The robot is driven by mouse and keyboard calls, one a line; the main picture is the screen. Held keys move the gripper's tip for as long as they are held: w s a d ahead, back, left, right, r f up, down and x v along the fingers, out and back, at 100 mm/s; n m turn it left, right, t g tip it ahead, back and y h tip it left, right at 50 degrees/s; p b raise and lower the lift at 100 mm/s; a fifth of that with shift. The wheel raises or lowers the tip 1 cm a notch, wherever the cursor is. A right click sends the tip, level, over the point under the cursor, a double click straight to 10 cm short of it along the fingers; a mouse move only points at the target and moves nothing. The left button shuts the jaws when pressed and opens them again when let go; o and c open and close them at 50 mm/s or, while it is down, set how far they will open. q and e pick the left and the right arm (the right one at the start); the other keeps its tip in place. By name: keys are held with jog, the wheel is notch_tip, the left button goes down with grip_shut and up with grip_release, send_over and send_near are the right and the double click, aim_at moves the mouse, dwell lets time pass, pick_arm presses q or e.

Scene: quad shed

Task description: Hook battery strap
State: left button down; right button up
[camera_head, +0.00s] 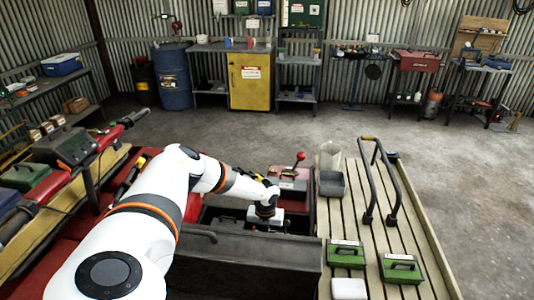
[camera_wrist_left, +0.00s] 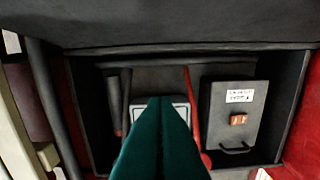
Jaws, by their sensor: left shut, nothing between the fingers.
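My left gripper (camera_head: 266,212) reaches down into a dark compartment in the red machine body. In the left wrist view its two green fingers (camera_wrist_left: 160,105) are pressed together with nothing between them. A pale grey block (camera_wrist_left: 182,108) shows behind the fingertips, mostly hidden by them. To its right is a black box (camera_wrist_left: 232,112) with a white label, an orange-red piece and a black handle. A thin red cable or lever (camera_wrist_left: 190,100) runs between them. A dark upright strip (camera_wrist_left: 125,100), possibly the strap, stands left of the fingers. I cannot make out a hook. My right gripper is not in view.
A dark raised panel (camera_head: 245,262) stands in front of the compartment. A red-knobbed lever (camera_head: 300,157) stands behind the gripper.

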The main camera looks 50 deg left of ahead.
pick_arm(q)
notch_tip(320, 180, down, 11)
jog(key=b, duration=0.3)
jog(key=shift+w+a+r+b, duration=0.25)
jog(key=shift+w+a+r, duration=0.4)
jog(key=shift+w, duration=0.15)
jog(key=shift+w+a+r+b, duration=0.2)
jog(key=shift+w+a+r, duration=0.4)
jog(key=shift+w, duration=0.15)
jog(key=w+a+b, duration=0.1)
jog(key=b, duration=0.2)
jog(key=w+a+b, duration=0.1)
jog(key=b, duration=0.2)
jog(key=w+a+b, duration=0.1)
jog(key=w+b, duration=0.1)
jog(key=b, duration=0.1)
jog(key=shift+w+a+f+b, duration=0.1)
jog(key=shift+a+f+b, duration=0.15)
jog(key=shift+f+b, duration=0.15)
jog(key=shift+w+a+r+b, duration=0.2)
jog(key=shift+r+b, duration=0.2)
jog(key=shift+b, duration=0.05)
jog(key=shift+s, duration=0.1)
